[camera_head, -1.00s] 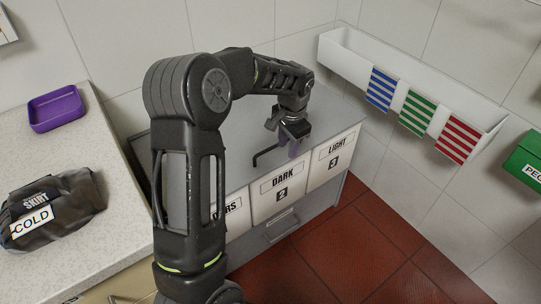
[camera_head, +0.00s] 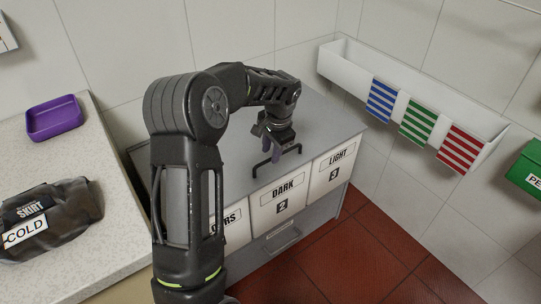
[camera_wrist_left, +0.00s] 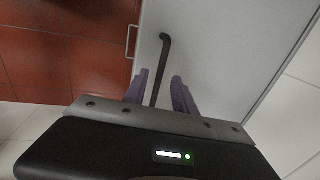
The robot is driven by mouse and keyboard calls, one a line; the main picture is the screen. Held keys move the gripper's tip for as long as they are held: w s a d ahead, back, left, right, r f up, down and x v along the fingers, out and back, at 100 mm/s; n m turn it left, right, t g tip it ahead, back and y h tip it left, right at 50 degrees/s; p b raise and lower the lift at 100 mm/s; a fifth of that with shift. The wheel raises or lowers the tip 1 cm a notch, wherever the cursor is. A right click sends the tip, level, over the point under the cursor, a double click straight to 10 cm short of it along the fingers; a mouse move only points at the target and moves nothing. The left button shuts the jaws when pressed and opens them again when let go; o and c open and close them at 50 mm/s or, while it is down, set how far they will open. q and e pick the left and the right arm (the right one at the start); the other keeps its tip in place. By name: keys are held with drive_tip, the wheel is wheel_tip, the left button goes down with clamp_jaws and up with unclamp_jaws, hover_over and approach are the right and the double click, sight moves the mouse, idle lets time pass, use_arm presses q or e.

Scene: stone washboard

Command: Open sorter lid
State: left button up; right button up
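The sorter (camera_head: 277,205) is a grey cabinet with white front panels marked DARK 2, LIGHT 3 and a partly hidden one ending in "RS". Its flat grey lid (camera_head: 325,120) is down. A black bar handle (camera_head: 290,149) stands on the lid near the front edge. My left gripper (camera_head: 272,154) is above the lid at the handle. In the left wrist view, its two purple fingers (camera_wrist_left: 160,95) are apart with the handle (camera_wrist_left: 164,55) running between them; I see a gap on the right side at least. My right gripper is not in view.
A stone counter (camera_head: 105,190) at left holds a purple tray (camera_head: 54,118) and a dark bag labelled SKIRT and COLD (camera_head: 45,215). A white wall trough (camera_head: 350,70) with striped cloths hangs at right, near a green box (camera_head: 527,168). Red floor (camera_head: 330,250) is clear in front.

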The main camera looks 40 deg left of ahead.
use_arm(q)
drive_tip(key=shift+a+f, duration=0.2)
drive_tip(key=shift+f, duration=0.85)
drive_tip(key=shift+c, duration=0.2)
clamp_jaws()
idle(0.4)
